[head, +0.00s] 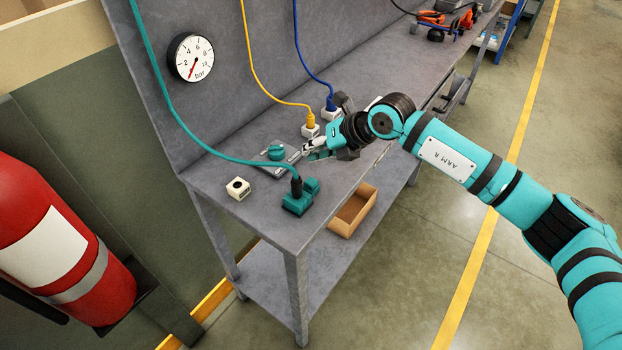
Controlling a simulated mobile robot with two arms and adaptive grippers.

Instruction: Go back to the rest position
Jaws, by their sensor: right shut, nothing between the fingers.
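My right arm, teal and black with the label ARM R, comes in from the right edge and reaches over the grey workbench (310,224). My right gripper (306,152) is shut and empty above the bench top, close to a teal knob (276,152) on a grey plate. Its wrist hides part of the bench behind it. My left arm and left gripper are not in the head view.
Teal (300,199), yellow (310,128) and blue (331,104) cables end in connectors on the bench. A small white block (238,188) lies near its left end. A cardboard box (353,211) is below the front edge. A red extinguisher (60,240) stands left.

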